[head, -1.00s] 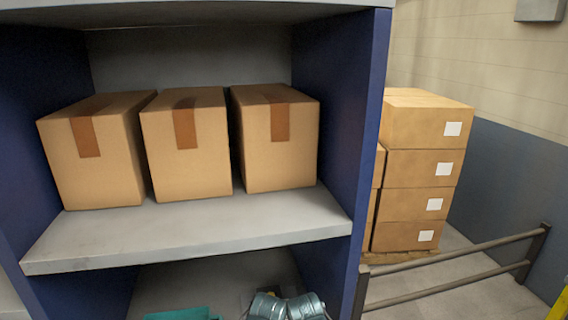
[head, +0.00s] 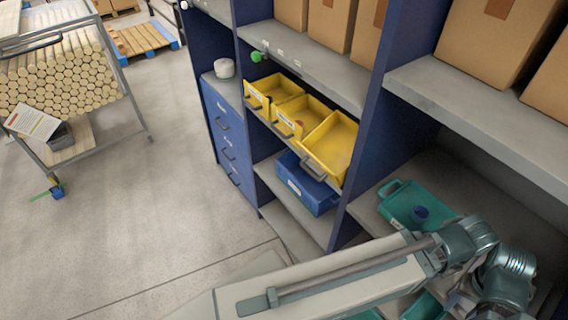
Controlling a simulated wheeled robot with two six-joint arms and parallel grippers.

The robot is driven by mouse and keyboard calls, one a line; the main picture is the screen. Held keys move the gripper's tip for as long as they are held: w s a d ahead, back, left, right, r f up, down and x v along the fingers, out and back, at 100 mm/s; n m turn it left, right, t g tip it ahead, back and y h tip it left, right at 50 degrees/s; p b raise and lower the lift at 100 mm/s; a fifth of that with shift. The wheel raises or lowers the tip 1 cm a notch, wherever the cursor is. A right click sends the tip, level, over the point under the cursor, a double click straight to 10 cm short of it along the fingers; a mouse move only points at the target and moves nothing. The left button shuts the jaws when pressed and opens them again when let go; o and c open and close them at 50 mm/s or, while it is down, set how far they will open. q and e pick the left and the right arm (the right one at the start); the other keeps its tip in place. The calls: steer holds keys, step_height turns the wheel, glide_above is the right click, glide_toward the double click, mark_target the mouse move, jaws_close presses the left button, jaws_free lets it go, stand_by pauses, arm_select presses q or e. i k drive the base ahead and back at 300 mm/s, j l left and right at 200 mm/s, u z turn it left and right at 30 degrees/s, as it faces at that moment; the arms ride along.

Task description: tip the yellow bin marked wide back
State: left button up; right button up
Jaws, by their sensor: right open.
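Three yellow bins sit in a row on a middle shelf: a left bin (head: 259,88), a middle bin (head: 297,112) and a right bin (head: 334,142). Each has a dark front handle. The right bin sits at a different angle from the others and looks tipped forward, with its inside showing. The bin labels are too small to read, so I cannot tell which is marked wide. My right gripper (head: 482,300) is at the lower right, open, partly hidden by my wrist and apart from the bins. My left gripper is not in view.
A blue bin (head: 306,184) sits on the shelf below. A teal container (head: 418,205) lies in the right bay, beside my arm. Cardboard boxes (head: 496,38) fill upper shelves. A blue drawer cabinet (head: 226,132) stands left. A cart of round timber (head: 68,72) stands across clear floor.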

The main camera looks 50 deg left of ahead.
mark_target(330, 147)
steer(key=j+u, duration=0.15)
steer(key=u, duration=1.3)
